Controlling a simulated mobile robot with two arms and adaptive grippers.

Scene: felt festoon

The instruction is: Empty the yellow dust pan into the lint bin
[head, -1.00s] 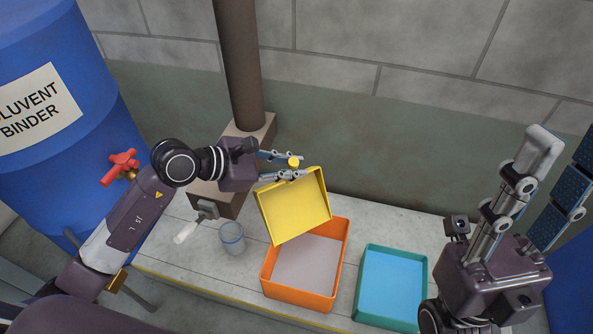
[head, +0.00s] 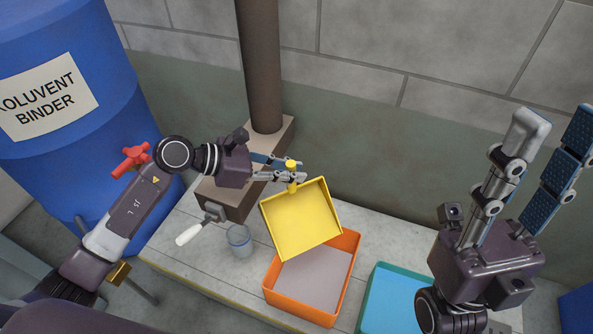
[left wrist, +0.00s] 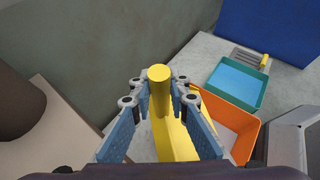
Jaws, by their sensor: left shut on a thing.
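The yellow dust pan (head: 300,220) hangs tilted, its plain open inside facing the head camera; I see no contents in it. My left gripper (head: 294,170) is shut on its upright handle, which stands between the fingers in the left wrist view (left wrist: 160,85). The pan is above the back left part of an orange bin (head: 353,262), hiding part of its rim; whether they touch is unclear. The orange bin has a flat grey-mauve floor. A teal bin (head: 375,285) stands to its right. No label shows which is the lint bin. My right gripper (head: 552,130) is open and empty at right.
A clear cup (head: 239,241) and a white-handled tool (head: 190,234) are left of the orange bin on the grey ledge (head: 190,262). A brown pipe (head: 262,70) on a block rises behind my left gripper. A blue barrel (head: 60,130) with a red tap stands left.

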